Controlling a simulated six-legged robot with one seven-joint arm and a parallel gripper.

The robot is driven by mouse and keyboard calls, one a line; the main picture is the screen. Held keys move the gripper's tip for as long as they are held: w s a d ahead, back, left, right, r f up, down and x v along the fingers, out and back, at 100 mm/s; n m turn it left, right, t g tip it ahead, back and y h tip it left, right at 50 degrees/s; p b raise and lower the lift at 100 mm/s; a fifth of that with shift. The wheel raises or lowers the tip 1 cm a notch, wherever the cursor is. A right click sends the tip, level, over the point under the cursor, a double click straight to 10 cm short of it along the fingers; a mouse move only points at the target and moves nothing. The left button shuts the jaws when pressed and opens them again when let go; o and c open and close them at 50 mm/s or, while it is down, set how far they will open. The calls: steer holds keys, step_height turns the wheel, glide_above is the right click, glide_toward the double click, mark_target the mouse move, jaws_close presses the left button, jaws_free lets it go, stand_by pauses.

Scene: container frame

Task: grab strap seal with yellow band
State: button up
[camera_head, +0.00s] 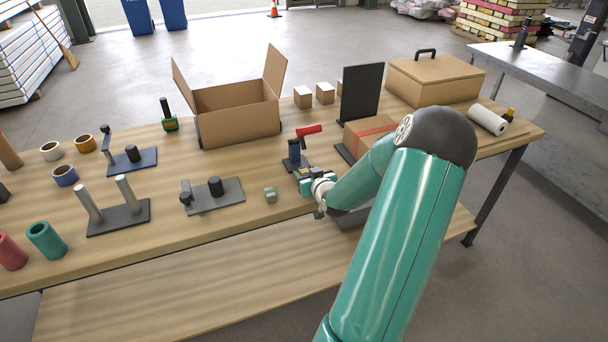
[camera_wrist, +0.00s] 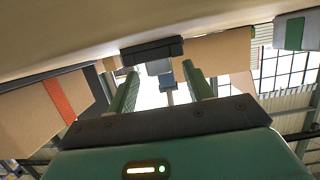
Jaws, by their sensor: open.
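I cannot make out a yellow band on any seal in either view. A small pale block with a green band (camera_head: 270,195) sits on the table left of my gripper. A grey block with a green band (camera_wrist: 295,33) shows at the upper right of the wrist view; it may be the same one. My gripper (camera_head: 303,178) is low over the table, close to a red-handled tool (camera_head: 297,152). In the wrist view my gripper (camera_wrist: 160,80) has its two fingers apart and nothing held between them. A dark base with a grey block (camera_wrist: 152,51) shows beyond the fingertips.
An open cardboard box (camera_head: 238,113) stands behind. A red-taped box (camera_head: 368,135) and an upright dark panel (camera_head: 362,93) stand right of the tool. Dark-based fixtures (camera_head: 213,196) are at left. A lidded box (camera_head: 432,80) stands at the back right.

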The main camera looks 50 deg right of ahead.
steer(key=shift+w+d+f, duration=0.15)
steer(key=shift+w+d, duration=0.15)
steer(key=shift+w, duration=0.35)
jaws_close()
